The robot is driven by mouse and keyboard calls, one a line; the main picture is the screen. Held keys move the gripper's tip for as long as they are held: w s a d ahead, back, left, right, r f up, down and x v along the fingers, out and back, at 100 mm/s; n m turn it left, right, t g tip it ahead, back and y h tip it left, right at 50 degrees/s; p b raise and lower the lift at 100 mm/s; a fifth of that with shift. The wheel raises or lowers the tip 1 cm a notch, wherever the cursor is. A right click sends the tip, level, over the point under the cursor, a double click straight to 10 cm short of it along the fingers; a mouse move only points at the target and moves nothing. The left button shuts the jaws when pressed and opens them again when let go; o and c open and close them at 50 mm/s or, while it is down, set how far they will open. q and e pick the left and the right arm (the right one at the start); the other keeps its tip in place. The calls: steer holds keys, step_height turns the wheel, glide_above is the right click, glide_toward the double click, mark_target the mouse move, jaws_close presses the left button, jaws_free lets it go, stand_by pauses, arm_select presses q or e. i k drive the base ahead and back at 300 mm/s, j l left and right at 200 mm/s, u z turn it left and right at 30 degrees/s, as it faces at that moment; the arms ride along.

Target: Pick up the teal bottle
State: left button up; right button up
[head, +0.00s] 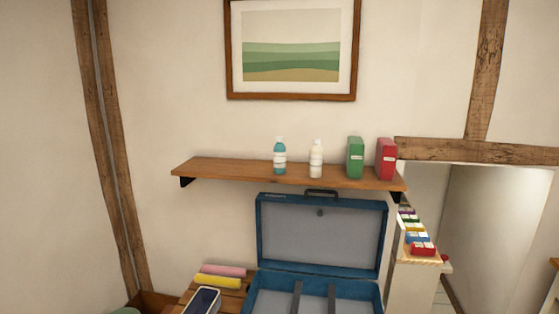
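The teal bottle (280,157) stands upright on a wooden wall shelf (225,169), left of the shelf's middle. It has a white cap and a pale label band. A white bottle (316,158) stands a short way to its right, apart from it. Neither of my grippers shows in the head view.
A green box (355,158) and a red box (386,159) stand at the shelf's right end. Below is an open blue suitcase (262,238), lid raised near the shelf. Pink (224,271) and yellow (217,282) rolls lie left. The shelf's left end is clear.

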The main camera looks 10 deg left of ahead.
mark_target(280, 152)
steer(key=i+j, duration=0.15)
steer(key=i, duration=0.5)
steer(key=i+u, duration=0.9)
steer(key=k+l, duration=0.05)
steer(key=k, duration=0.05)
